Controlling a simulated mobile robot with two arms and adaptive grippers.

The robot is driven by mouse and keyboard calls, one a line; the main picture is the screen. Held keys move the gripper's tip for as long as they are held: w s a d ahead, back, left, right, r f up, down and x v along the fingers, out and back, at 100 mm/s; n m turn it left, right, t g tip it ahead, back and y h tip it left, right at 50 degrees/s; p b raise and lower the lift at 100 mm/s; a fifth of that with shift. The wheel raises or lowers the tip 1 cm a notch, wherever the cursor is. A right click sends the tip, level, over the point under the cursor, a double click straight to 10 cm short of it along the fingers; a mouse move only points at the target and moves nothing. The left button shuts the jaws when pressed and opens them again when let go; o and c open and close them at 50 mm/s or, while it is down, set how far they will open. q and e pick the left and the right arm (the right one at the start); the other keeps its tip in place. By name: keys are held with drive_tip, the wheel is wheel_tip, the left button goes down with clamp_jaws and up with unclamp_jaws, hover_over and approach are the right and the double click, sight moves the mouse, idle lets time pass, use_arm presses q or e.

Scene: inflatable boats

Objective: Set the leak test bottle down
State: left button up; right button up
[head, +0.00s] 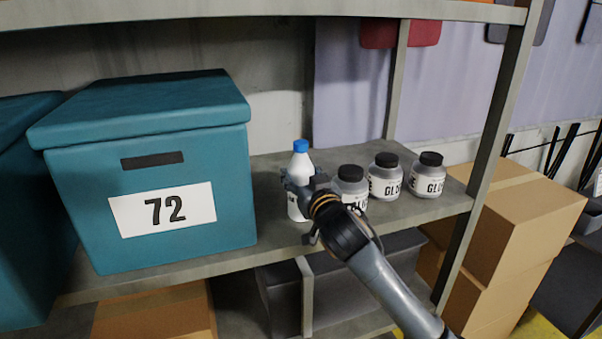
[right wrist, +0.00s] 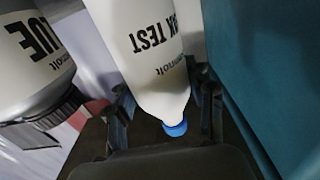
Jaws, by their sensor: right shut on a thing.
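The leak test bottle (head: 300,165) is white with a blue cap, and stands upright on or just above the grey shelf (head: 268,192); contact at its base is hard to tell. My right gripper (head: 300,187) is shut around the bottle's body. In the right wrist view the bottle (right wrist: 150,50) appears upside down, its "TEST" lettering visible, between the two fingers of the gripper (right wrist: 165,108). Part of the bottle is hidden by the gripper in the head view. My left gripper is not in view.
A teal box (head: 90,190) marked 72 stands close left of the bottle. Several glue jars with black lids, the nearest (head: 350,185), stand in a row at right. A shelf post (head: 492,120) rises at the right end. Cardboard boxes (head: 520,215) are stacked beyond.

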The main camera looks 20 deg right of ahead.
drive_tip(key=o, duration=1.6)
drive_tip(key=shift+r, duration=0.2)
drive_tip(key=shift+s+f, duration=0.15)
drive_tip(key=shift+s, duration=0.05)
drive_tip(key=s+b, duration=0.1)
drive_tip(key=s, duration=0.3)
drive_tip(key=s+b, duration=0.1)
drive_tip(key=s, duration=0.2)
drive_tip(key=s+b, duration=0.2)
drive_tip(key=s, duration=0.2)
drive_tip(key=shift+s+d, duration=0.25)
drive_tip(key=shift+s, duration=0.05)
